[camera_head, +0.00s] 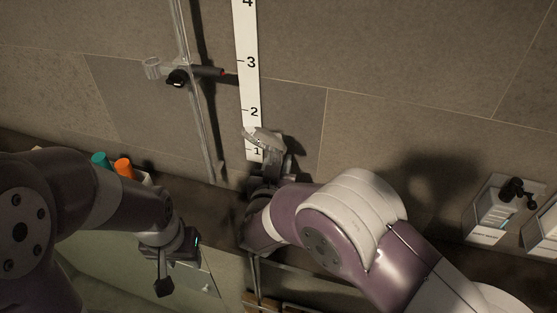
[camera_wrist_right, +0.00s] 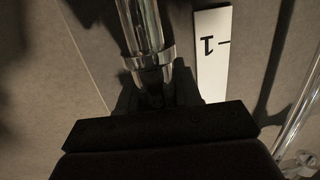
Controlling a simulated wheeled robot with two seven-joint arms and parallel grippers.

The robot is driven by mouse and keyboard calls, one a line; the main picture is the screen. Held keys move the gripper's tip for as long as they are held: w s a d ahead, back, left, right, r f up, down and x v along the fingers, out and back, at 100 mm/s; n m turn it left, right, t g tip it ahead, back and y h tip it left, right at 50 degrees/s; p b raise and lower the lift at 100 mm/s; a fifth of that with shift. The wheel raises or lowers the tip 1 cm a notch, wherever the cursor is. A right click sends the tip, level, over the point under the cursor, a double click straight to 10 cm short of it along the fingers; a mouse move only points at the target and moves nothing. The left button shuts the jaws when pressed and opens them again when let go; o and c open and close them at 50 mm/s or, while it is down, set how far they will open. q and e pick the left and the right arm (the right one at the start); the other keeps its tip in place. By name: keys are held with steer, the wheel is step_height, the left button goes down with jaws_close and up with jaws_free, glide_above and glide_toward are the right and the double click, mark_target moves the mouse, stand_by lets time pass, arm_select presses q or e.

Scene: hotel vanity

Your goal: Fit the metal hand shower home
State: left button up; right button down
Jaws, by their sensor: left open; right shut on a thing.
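The metal hand shower (camera_head: 264,139) is in my right gripper (camera_head: 273,176), in front of the lower end of the number strip. In the right wrist view its chrome handle (camera_wrist_right: 144,35) runs up from between the jaws (camera_wrist_right: 155,98), which are shut on it. A slider holder with a clear cup (camera_head: 152,68) and a dark knob sits on the vertical chrome rail (camera_head: 184,40), above and to the left of the shower and apart from it. My left gripper (camera_head: 164,284) is low at the left, open and empty, away from the shower.
The white number strip (camera_head: 248,85) is upright on the tiled wall, right of the rail. A teal item (camera_head: 100,160) and an orange item (camera_head: 123,167) stand behind my left arm. Small open bins (camera_head: 490,221) are at the right. The wall between shower and holder is clear.

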steer(key=shift+d, duration=0.1)
steer(key=shift+f, duration=0.1)
stand_by(0.4)
steer(key=shift+f+b, duration=1.65)
steer(key=shift+f, duration=0.3)
steer(key=c, duration=0.7)
jaws_free()
